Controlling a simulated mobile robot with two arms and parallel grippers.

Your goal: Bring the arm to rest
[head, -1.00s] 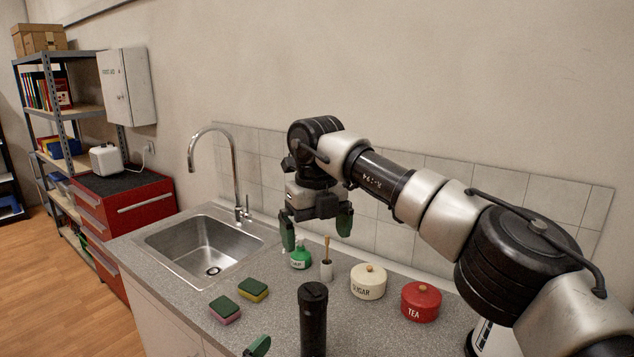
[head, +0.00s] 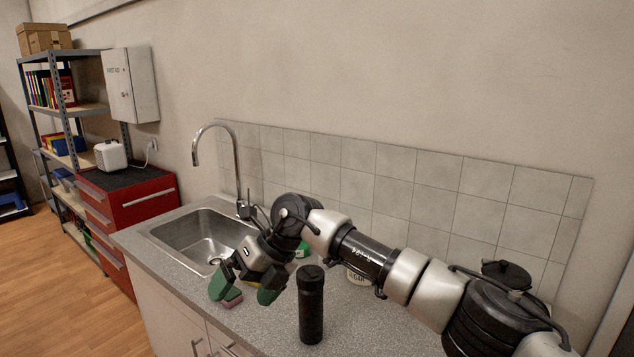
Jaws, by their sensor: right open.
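My right arm reaches in from the right, low over the grey worktop (head: 375,330). My right gripper (head: 243,291) points down and to the left above the front part of the worktop, its two green-padded fingers apart. A sponge with a pink side (head: 233,301) shows just below and between the fingers; I cannot tell whether they touch it. Nothing is seen held. My left gripper is not in view.
A black bottle (head: 311,308) stands upright right of the gripper. The sink (head: 200,240) and tap (head: 236,165) are behind left. My arm partly covers a green bottle (head: 303,250) and the sugar canister (head: 356,278). A red drawer cabinet (head: 128,210) stands left.

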